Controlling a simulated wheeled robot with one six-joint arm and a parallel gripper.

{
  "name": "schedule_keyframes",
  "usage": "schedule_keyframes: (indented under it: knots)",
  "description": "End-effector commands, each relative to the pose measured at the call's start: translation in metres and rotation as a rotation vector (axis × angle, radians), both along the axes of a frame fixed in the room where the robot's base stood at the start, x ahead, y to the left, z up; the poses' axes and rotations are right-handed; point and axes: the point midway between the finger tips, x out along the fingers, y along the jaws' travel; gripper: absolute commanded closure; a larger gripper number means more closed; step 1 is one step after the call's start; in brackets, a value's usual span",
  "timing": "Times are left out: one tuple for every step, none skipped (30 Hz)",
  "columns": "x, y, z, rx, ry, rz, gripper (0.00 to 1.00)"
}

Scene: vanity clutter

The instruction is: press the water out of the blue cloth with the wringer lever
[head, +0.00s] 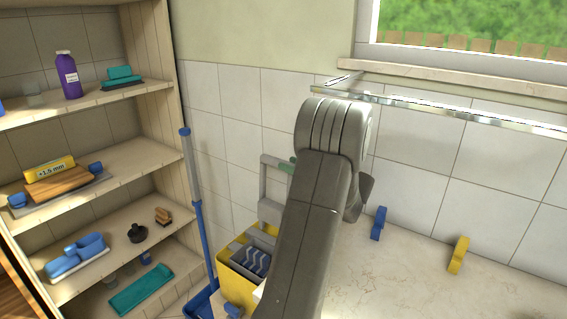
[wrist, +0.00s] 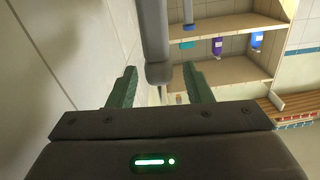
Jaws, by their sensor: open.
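The yellow wringer bucket (head: 237,288) stands on the floor between the shelf and the counter. The blue cloth (head: 256,262), with pale stripes, lies in its grey wringer. The grey wringer lever (head: 264,184) rises above the bucket, and my arm hides part of it. In the wrist view a grey bar (wrist: 154,35), apparently the lever, reaches down between the green fingers of my gripper (wrist: 160,78). The fingers are apart, one on each side of the bar in the picture; contact cannot be told. In the head view only a green bit of finger shows beside the lever's top.
Wooden shelves (head: 105,196) with bottles and brushes stand at the left. A blue mop pole (head: 198,215) leans beside them. A glass shelf (head: 440,104) runs along the wall, and blue (head: 379,223) and yellow (head: 458,255) clips stand on the pale counter (head: 410,280).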

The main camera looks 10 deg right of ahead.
Motion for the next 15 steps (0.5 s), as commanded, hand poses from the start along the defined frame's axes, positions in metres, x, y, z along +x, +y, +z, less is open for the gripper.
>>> schedule_keyframes:
  knots:
    - [0.006,0.007,0.0,0.0,0.0,0.002,0.55]
    - [0.01,0.01,0.0,0.0,0.0,0.002,0.55]
    - [0.013,0.014,0.0,-0.001,-0.001,0.002,0.55]
    - [0.016,0.016,0.0,0.0,0.0,0.001,0.55]
    - [0.018,0.018,0.0,0.0,0.0,0.001,0.55]
    - [0.02,0.02,0.0,0.0,0.0,0.0,0.55]
    - [0.022,0.021,0.0,0.001,0.001,0.0,0.55]
    - [0.023,0.022,0.0,0.001,0.001,-0.001,0.55]
    - [0.024,0.023,0.0,0.001,0.0,-0.001,0.55]
    - [0.024,0.024,0.0,0.001,0.0,-0.001,0.55]
    - [0.025,0.024,0.0,0.001,0.0,-0.001,0.55]
    - [0.025,0.024,0.0,0.001,0.0,-0.002,0.55]
    - [0.025,0.024,0.0,0.001,0.0,-0.002,0.55]
    - [0.025,0.024,0.0,0.001,0.0,-0.002,0.55]
    - [0.025,0.024,0.0,0.001,0.001,-0.002,0.55]
